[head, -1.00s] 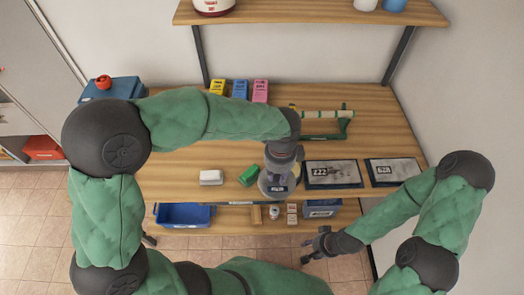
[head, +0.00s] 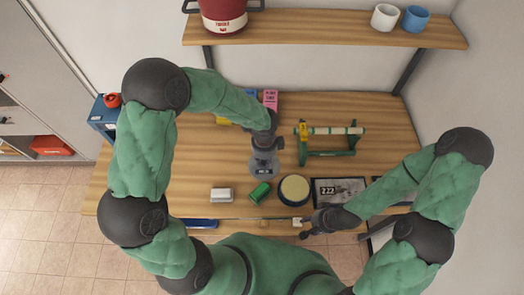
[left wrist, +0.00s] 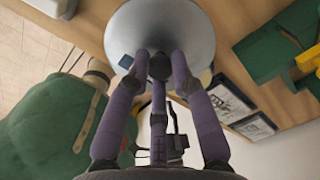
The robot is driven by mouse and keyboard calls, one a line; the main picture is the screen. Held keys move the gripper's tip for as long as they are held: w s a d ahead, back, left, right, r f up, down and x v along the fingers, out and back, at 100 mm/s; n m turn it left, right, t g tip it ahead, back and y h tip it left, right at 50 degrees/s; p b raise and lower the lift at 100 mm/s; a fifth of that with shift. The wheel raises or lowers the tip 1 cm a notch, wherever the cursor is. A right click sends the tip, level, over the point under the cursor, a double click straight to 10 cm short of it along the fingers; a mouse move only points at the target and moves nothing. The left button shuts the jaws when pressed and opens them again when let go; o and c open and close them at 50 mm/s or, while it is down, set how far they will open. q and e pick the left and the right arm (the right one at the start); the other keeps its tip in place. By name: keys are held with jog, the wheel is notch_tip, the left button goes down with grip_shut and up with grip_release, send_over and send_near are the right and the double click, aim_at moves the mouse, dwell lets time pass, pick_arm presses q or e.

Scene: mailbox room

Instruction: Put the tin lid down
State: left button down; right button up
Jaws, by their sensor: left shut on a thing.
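Whether the lid touches the table is hard to tell. The open round tin (head: 294,189), dark-walled with a cream inside, stands to the right and nearer the front. My right gripper (head: 306,227) is empty at the front edge, its fingers apart.
On the table (head: 210,172) are a white block (head: 221,195), a green block (head: 260,192), a green stand with a roller (head: 328,143) and a framed 222 plate (head: 337,190). Pink and yellow boxes stand behind my left arm. The back left is fairly clear.

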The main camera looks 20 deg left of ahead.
pick_arm(q)
jog(key=w, duration=0.1)
jog(key=w+a+f, duration=0.1)
jog(key=w, duration=0.2)
jog(key=shift+a+f, duration=0.2)
jog(key=shift+f, duration=0.2)
jog(key=w+f, duration=0.1)
jog(key=f, duration=0.1)
jog(key=w+a+f, duration=0.1)
jog(key=w+f, duration=0.2)
jog(key=shift+w+a+f, duration=0.3)
jog(key=shift+w+f, duration=0.05)
jog(key=shift+f, duration=0.05)
notch_tip(320, 180, down, 3)
jog(key=shift+w+f, duration=0.15)
jog(key=shift+f, duration=0.05)
jog(key=shift+f, duration=0.15)
jog(key=c, duration=1.1)
grip_release()
